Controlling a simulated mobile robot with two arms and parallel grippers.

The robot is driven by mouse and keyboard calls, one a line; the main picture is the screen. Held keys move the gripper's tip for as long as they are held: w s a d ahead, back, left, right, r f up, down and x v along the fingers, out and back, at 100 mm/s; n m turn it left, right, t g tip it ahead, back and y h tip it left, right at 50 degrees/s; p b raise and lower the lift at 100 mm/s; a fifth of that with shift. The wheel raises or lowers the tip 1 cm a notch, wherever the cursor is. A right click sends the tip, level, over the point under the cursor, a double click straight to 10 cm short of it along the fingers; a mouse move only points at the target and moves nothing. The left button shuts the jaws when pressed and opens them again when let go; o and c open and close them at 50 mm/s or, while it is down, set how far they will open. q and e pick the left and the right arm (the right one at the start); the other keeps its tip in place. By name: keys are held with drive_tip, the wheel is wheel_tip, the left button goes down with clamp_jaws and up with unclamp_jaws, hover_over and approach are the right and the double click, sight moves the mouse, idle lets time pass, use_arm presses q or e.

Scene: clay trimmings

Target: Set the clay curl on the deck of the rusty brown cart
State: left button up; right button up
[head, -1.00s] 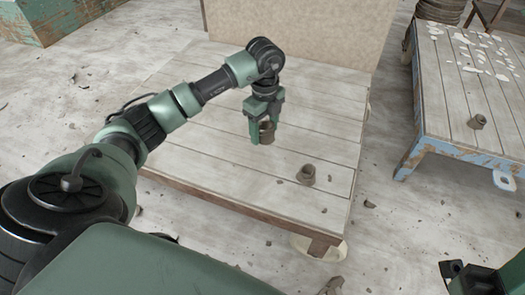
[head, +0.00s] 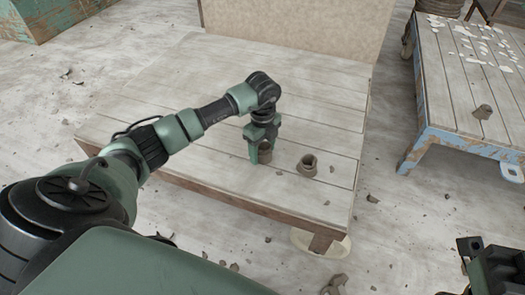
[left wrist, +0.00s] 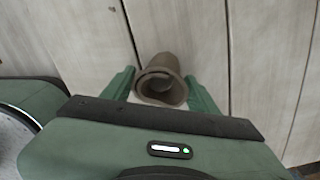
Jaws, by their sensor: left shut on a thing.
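The rusty brown cart (head: 180,110) has a pale plank deck with a rusty brown edge. My left gripper (head: 261,150) is over its near right part, shut on a brown, hollow clay curl (head: 266,157). In the left wrist view, the held curl (left wrist: 161,78) sits between the two green fingers (left wrist: 162,92), its open end toward the camera. The curl is at or just above the planks; I cannot tell if it touches. My right gripper (head: 480,262) is partly in view at the bottom right; its jaw state is unclear.
A second clay curl (head: 307,165) stands on the same deck, just right of my left gripper. A blue-edged cart (head: 440,100) at the right bears another curl (head: 482,111) and white scraps. A beige panel (head: 300,30) rises at the brown cart's back. Crumbs litter the floor.

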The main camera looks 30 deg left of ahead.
use_arm(q)
drive_tip(key=o, duration=1.5)
drive_tip(key=shift+f, duration=0.1)
